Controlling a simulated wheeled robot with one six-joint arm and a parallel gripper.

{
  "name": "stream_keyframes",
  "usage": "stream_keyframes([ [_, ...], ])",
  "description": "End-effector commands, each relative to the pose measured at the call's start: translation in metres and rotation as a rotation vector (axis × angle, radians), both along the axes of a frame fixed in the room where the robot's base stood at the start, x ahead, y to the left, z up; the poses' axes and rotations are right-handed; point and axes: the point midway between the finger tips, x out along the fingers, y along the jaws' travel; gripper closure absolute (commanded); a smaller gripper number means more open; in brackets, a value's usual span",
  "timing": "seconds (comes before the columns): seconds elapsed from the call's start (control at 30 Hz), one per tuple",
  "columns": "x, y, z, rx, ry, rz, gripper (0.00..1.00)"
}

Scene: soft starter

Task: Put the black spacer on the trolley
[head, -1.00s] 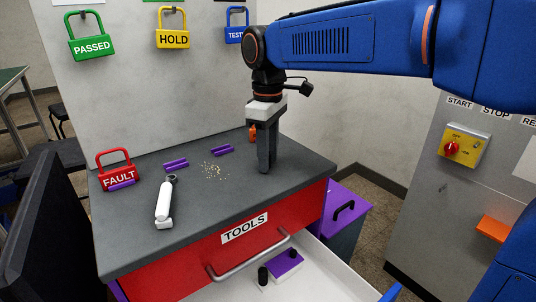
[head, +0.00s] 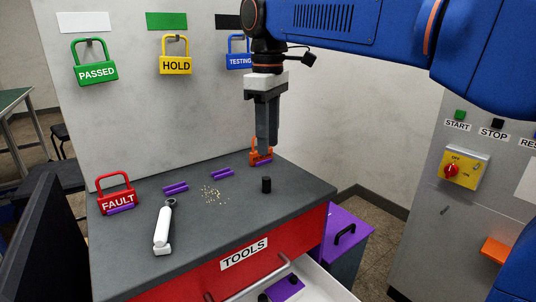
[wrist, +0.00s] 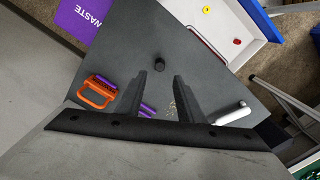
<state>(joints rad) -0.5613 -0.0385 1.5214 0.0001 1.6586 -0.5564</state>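The black spacer (head: 266,184), a small dark cylinder, stands upright on the grey top of the trolley (head: 225,232), near its right side. In the wrist view the spacer (wrist: 159,63) stands clear of both fingers. My gripper (head: 267,146) is raised above the trolley top, over the spacer's area and apart from it. In the wrist view my gripper (wrist: 161,84) shows its two fingers spread with nothing between them.
On the trolley top are an orange padlock (head: 261,158), purple holders (head: 222,174), a red FAULT padlock (head: 117,198), a white-handled tool (head: 163,230) and scattered bits (head: 212,194). Padlocks hang on the back panel.

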Motion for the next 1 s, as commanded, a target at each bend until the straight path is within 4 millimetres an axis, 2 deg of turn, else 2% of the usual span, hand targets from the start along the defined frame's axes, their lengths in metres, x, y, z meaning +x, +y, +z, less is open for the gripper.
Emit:
stream_keyframes([
  [0.1, 0.0, 0.0, 0.008, 0.0, 0.0, 0.0, 0.66],
  [0.33, 0.0, -0.001, 0.012, 0.0, 0.0, -0.001, 0.66],
  [0.47, -0.004, -0.013, 0.009, 0.007, -0.011, -0.032, 0.66],
  [0.57, -0.012, -0.037, 0.0, 0.02, -0.032, -0.101, 0.66],
  [0.67, -0.025, -0.071, -0.015, 0.039, -0.064, -0.202, 0.66],
  [0.8, -0.049, -0.117, -0.042, 0.069, -0.111, -0.352, 0.66],
  [1.0, -0.09, -0.174, -0.089, 0.112, -0.18, -0.565, 0.66],
])
